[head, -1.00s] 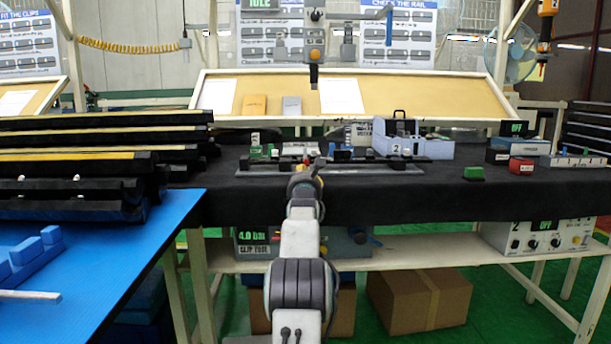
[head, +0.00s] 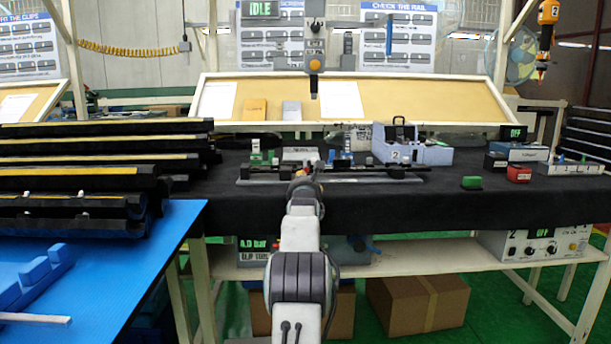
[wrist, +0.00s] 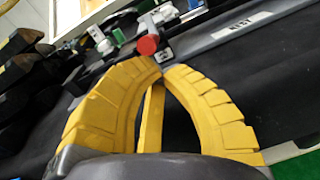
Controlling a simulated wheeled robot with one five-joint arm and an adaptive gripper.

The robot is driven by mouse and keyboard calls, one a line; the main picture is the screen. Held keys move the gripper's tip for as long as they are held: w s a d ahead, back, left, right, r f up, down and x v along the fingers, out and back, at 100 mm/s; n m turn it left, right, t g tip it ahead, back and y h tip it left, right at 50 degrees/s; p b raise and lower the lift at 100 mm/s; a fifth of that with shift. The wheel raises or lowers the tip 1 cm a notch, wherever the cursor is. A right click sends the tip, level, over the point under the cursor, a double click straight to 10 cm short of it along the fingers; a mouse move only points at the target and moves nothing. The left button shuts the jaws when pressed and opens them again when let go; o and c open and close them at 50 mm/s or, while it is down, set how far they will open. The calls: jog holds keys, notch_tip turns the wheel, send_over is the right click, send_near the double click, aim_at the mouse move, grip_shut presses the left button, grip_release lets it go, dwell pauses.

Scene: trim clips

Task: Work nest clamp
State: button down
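A long grey fixture bar (head: 385,178) with black clamp parts lies along the front of the black-covered bench. In the wrist view the grey bar (wrist: 205,46) carries a white label that seems to read NEST. A red knob (wrist: 147,45) sits at its near end, beside a small white tag. My gripper (wrist: 162,68) has yellow ribbed fingers whose tips meet or nearly meet, with nothing seen between them. The tips are short of the red knob in the picture; I cannot tell the gap in depth. In the head view my arm hides the gripper and part of the fixture.
A blue-grey box marked 2 (head: 400,150) stands behind the bar. Dark trim rails (head: 80,190) are stacked at left above a blue table (head: 150,245). The bench front right is fairly clear.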

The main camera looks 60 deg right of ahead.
jog(key=shift+d+r+g+y+p, duration=0.1)
jog(key=shift+r+g+y+p, duration=0.65)
jog(key=shift+p, duration=3.1)
jog(key=shift+d+r+g+y+p, duration=0.15)
jog(key=shift+r+y+p, duration=1.1)
jog(key=shift+p, duration=2.55)
jog(key=p, duration=0.3)
jog(key=r+g+y+p, duration=0.1)
jog(key=p, duration=0.3)
jog(key=shift+w+d+r, duration=0.2)
jog(key=shift+r, duration=0.2)
jog(key=shift+w+d+r+p, duration=0.15)
jog(key=shift+d+p, duration=0.05)
jog(key=shift+p, duration=0.45)
